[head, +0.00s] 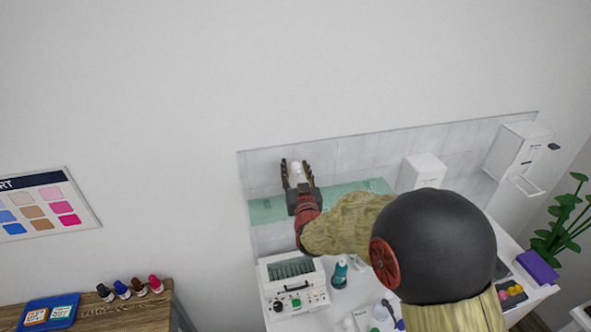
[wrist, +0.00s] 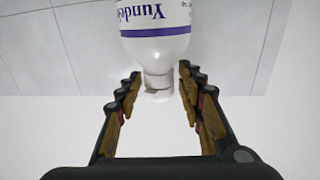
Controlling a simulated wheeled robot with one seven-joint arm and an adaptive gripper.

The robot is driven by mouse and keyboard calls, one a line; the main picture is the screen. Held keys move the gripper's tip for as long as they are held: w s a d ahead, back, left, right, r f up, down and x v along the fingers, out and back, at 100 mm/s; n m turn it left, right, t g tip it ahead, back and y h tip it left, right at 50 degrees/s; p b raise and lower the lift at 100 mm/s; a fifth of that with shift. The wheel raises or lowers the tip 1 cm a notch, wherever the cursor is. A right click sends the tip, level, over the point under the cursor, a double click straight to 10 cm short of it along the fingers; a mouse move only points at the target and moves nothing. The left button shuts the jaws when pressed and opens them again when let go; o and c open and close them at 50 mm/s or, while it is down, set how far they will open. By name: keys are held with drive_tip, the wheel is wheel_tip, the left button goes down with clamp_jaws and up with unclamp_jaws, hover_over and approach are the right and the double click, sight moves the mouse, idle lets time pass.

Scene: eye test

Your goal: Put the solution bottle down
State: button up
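The solution bottle (head: 297,172) is white and shows between the fingers of my gripper (head: 297,176), in front of the tiled wall panel. In the wrist view, the bottle (wrist: 155,45) has a purple band and upside-down lettering; its narrow neck points down the picture. The neck is between the fingertips of my gripper (wrist: 158,84), with a gap visible on each side. The fingers are spread and appear not to touch it. A greenish glass shelf (head: 348,187) runs behind and beside my gripper. The bottle's base is hidden, so I cannot tell what it rests on.
A white box (head: 422,171) stands toward the shelf's right end. A wall dispenser (head: 517,150) hangs farther right. Below are a white device (head: 292,285) and a teal bottle (head: 340,274) on the counter. A wooden table (head: 125,313) with small bottles is at lower left.

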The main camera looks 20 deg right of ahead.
drive_tip(key=shift+o, duration=0.3)
drive_tip(key=shift+r, duration=0.1)
drive_tip(key=s+r+n+g+y+b, duration=0.1)
drive_tip(key=s+g, duration=1.1)
drive_tip(key=s, duration=2.9)
drive_tip(key=shift+r+y+b, duration=0.3)
drive_tip(key=shift+r+b, duration=0.15)
drive_tip(key=shift+r, duration=0.15)
wheel_tip(320, 180, down, 22)
drive_tip(key=b, duration=2.2)
drive_tip(key=shift+f, duration=0.15)
drive_tip(key=shift+w, duration=0.1)
